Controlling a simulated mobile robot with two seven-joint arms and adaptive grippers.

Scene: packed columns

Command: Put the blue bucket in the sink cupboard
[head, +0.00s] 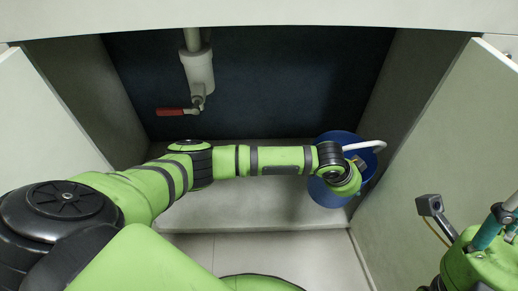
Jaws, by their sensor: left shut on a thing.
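The blue bucket (327,192) is at the right side of the open sink cupboard (265,213), above or on its floor near the right wall. A pale curved handle (368,145) shows at its top. My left arm reaches across the cupboard from the left, and my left gripper (359,166) is shut on the bucket. My wrist hides part of the bucket, so the exact grip point is hidden. I cannot tell whether the bucket's base touches the cupboard floor. My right gripper (497,226) is only partly in view at the lower right, away from the bucket.
A white drain pipe (199,70) with a red-handled valve (176,111) hangs in the cupboard, left of the middle. Open doors stand at the left (42,130) and right (440,150). The cupboard floor between the pipe and the bucket looks clear, beyond my arm.

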